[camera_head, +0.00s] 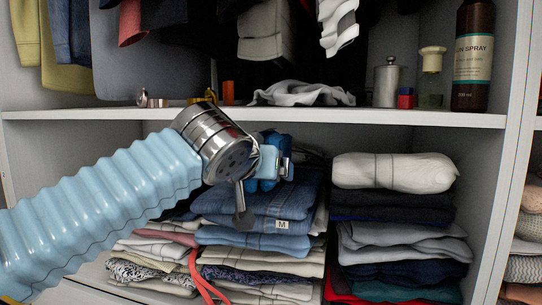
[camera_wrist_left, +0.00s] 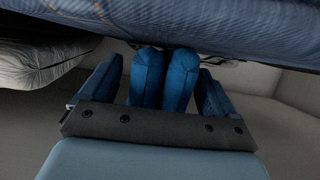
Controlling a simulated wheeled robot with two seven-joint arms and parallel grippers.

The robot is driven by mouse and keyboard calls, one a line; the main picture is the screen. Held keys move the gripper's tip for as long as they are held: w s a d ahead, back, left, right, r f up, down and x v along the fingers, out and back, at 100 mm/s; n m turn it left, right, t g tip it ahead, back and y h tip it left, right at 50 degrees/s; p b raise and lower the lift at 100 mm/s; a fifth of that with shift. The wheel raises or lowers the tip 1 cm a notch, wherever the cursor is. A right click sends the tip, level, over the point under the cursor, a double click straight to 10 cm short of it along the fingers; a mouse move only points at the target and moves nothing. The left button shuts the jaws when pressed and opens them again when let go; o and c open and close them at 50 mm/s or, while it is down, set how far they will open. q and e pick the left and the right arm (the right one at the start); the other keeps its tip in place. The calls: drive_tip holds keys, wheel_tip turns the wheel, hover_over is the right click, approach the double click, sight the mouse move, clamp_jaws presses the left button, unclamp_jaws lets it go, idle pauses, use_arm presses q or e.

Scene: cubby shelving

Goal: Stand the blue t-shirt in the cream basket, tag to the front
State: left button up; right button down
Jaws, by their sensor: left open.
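My left gripper (camera_head: 272,166) reaches from the left into the lower cubby, just above a folded blue denim-like garment (camera_head: 262,203) that tops the left stack and has a white "M" tag (camera_head: 281,225) at the front. In the left wrist view the gripper (camera_wrist_left: 157,78) is open. The denim-like garment (camera_wrist_left: 190,25) fills the top of that view. No cream basket is visible. My right gripper is not in view.
A right stack topped by a white roll (camera_head: 394,172) stands close beside the left stack. A side panel (camera_head: 508,165) bounds the cubby at right. A red strap (camera_head: 199,278) hangs at the left stack.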

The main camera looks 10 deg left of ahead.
use_arm(q)
drive_tip(key=shift+w+f, duration=0.1)
drive_tip(key=shift+w, duration=0.1)
drive_tip(key=c, duration=1.2)
drive_tip(key=shift+r, duration=0.3)
